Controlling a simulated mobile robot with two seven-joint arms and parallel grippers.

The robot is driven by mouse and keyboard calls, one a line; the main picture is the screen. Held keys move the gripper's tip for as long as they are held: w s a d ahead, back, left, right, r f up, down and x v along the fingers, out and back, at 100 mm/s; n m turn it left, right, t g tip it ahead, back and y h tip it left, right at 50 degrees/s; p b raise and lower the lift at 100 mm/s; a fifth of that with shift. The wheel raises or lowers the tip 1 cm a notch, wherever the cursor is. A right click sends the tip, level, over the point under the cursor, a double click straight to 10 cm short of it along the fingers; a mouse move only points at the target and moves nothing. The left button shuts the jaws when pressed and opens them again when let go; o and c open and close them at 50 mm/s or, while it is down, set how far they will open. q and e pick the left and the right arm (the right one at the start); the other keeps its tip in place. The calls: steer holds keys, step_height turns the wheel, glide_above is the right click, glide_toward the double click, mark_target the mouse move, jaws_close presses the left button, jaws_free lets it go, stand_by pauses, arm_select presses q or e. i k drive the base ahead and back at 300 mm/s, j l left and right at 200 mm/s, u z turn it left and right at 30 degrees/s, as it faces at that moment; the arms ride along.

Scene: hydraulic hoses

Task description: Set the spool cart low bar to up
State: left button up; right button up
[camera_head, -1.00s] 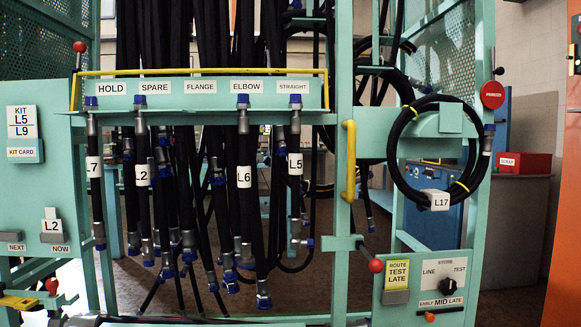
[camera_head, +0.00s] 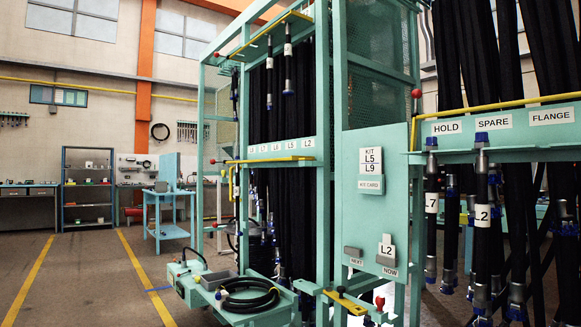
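A tall teal frame (camera_head: 324,130) hung with black hoses stands at the centre. A yellow bar (camera_head: 270,159) with a red knob (camera_head: 213,161) at its left end runs level across its middle, by a strip of hose labels. Another yellow bar (camera_head: 265,40) slopes across the picture near its top. A short yellow piece (camera_head: 345,300) with a black knob sits low at the front, near a red knob (camera_head: 380,303). No part is marked as the spool cart or its low bar, so I cannot tell which it is. Neither of my grippers shows.
A teal tray (camera_head: 225,303) low on the frame carries a coiled black hose (camera_head: 250,296). A KIT panel (camera_head: 370,210) and the HOLD, SPARE and FLANGE rack (camera_head: 500,122) stand at right. Open floor (camera_head: 85,285) with yellow lines lies at left. A small teal table (camera_head: 168,213) stands farther back.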

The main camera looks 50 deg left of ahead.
mark_target(212, 162)
steer(key=u, duration=1.95)
